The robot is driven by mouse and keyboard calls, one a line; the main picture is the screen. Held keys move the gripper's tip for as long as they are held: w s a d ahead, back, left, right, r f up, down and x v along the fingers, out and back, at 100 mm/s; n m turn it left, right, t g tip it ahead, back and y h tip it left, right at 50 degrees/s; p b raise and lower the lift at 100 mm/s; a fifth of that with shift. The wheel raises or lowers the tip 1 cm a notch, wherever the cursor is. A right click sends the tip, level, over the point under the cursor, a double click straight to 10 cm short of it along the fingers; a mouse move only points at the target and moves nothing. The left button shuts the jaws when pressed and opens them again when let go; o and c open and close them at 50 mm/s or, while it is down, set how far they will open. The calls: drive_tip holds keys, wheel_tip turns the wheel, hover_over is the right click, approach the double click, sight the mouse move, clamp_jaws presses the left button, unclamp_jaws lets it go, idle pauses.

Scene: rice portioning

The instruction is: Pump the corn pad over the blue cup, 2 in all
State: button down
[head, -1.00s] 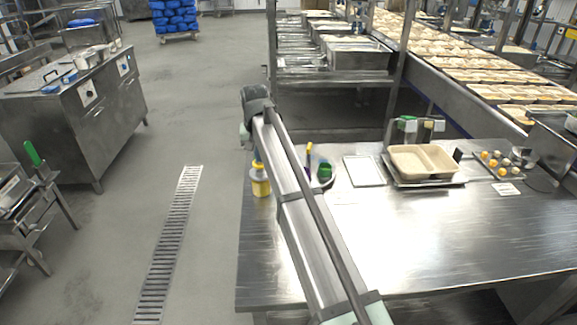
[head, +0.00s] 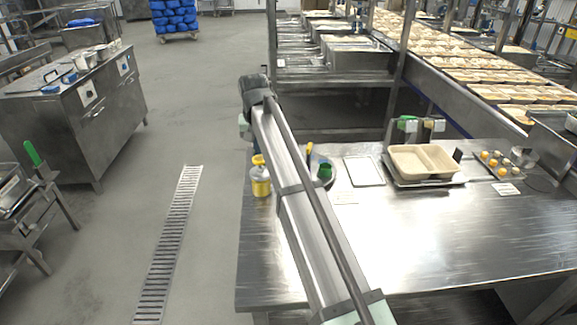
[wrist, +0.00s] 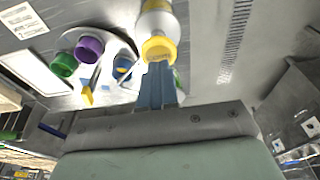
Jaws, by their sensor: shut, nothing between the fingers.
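A bottle with a yellow top (head: 258,160) and a yellow lower part stands at the left end of the steel table, beside my arm. In the wrist view the yellow top (wrist: 159,49) is directly in front of my gripper (wrist: 158,66). My fingers are shut and empty, with their tips at or just short of the yellow top; I cannot tell if they touch. The blue cup (wrist: 122,66) stands beside the bottle on a pale round plate (wrist: 110,42). Purple (wrist: 89,48) and green (wrist: 64,65) cups stand near it. No label shows which thing is the corn pad.
A holder with several yellow and white balls (head: 496,163) is farther right. The table's front right (head: 450,240) is clear.

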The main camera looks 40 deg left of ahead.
drive_tip(key=shift+f, duration=1.45)
idle(0.5)
drive_tip(key=shift+r, duration=1.45)
drive_tip(key=shift+r, duration=0.1)
wheel_tip(320, 180, up, 6)
drive_tip(key=shift+f, duration=0.1)
idle(0.4)
